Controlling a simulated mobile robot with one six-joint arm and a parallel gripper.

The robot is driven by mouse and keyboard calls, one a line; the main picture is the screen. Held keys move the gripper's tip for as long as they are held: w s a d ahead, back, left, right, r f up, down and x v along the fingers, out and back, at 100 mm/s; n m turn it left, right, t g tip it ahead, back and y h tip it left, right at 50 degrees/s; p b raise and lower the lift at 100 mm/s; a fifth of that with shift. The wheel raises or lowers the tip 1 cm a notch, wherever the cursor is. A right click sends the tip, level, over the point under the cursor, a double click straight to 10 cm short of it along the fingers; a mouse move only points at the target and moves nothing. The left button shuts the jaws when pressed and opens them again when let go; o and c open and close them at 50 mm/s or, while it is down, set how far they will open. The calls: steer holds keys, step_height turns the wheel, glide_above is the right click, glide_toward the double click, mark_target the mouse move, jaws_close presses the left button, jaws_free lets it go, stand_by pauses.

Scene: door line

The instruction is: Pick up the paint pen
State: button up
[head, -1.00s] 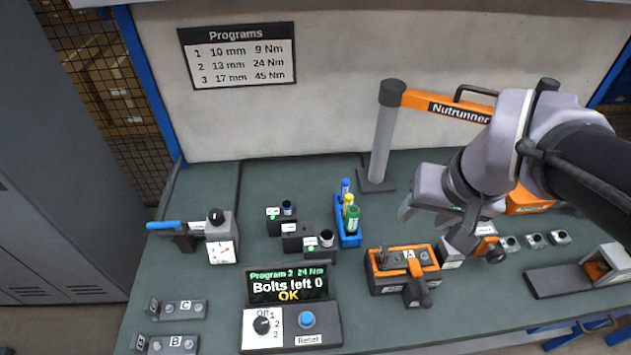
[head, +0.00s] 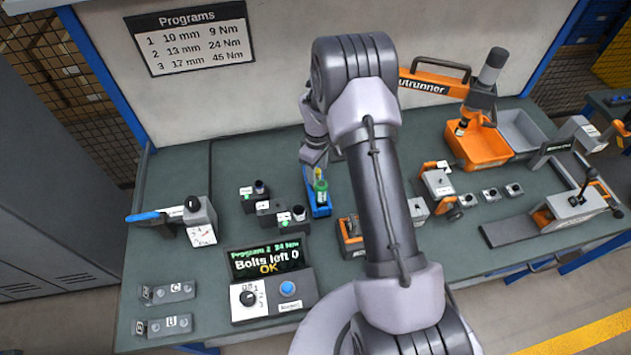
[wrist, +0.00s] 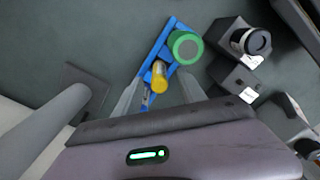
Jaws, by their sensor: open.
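A blue holder (head: 318,208) stands on the bench and carries upright pens. A green-capped pen (head: 321,190) shows in front, and a yellow pen (head: 317,174) shows just behind it, below my gripper (head: 315,165). In the wrist view the green cap (wrist: 185,46) and the yellow pen (wrist: 159,74) stand in the blue holder (wrist: 157,45). My open gripper (wrist: 158,83) points down at the holder, with the yellow pen between its fingers. The blue pen is mostly hidden near the fingers. I cannot read which one is the paint pen.
Black socket blocks (head: 270,207) stand just left of the holder. A controller (head: 270,285) with a lit display sits in front. A grey post (wrist: 50,125) rises beside the gripper in the wrist view. My arm hides part of the bench's middle.

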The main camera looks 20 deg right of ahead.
step_height(320, 180, down, 6)
steer(key=shift+w+r+b, duration=0.1)
steer(key=shift+r+b, duration=0.1)
steer(key=shift+b, duration=0.3)
jaws_close()
steer(key=shift+r, duration=0.1)
